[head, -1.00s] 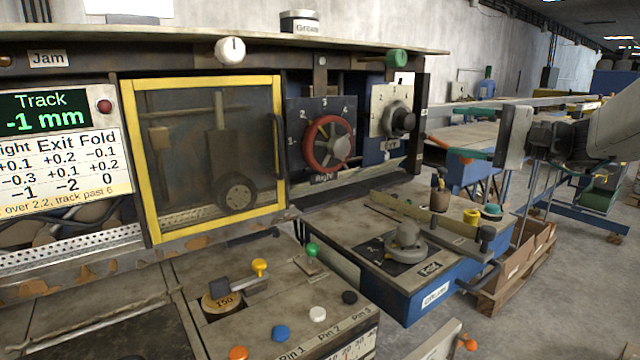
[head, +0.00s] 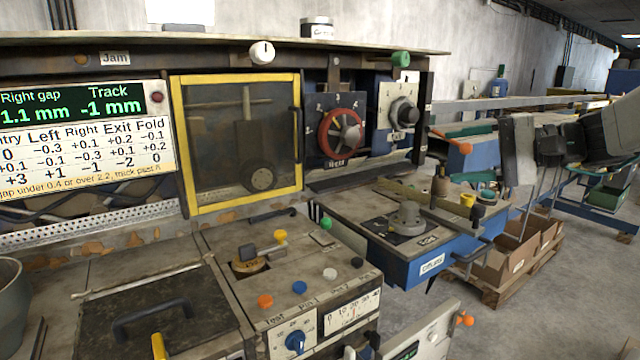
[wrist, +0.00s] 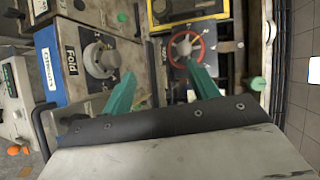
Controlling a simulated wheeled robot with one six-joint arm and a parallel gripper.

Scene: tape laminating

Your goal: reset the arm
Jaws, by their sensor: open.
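My gripper shows in the wrist view (wrist: 160,88) with its two green fingers apart and nothing between them. In the head view my gripper (head: 460,145) is at the right, in front of the machine's right end, with the dark wrist behind it. In the wrist view the fingers point toward the red-rimmed wheel (wrist: 186,48) and the grey Fold knob (wrist: 100,58), apart from both. In the head view the red wheel (head: 341,133) sits on its dark dial panel, and the Fold knob (head: 408,218) is on the blue side table.
A yellow-framed window (head: 240,205) covers the machine's middle. The control desk carries coloured buttons (head: 265,301) and a black-handled lid (head: 150,315). A display (head: 80,105) reads right gap 1.1 mm, track -1 mm. Cardboard boxes (head: 510,255) stand at the right; floor there is open.

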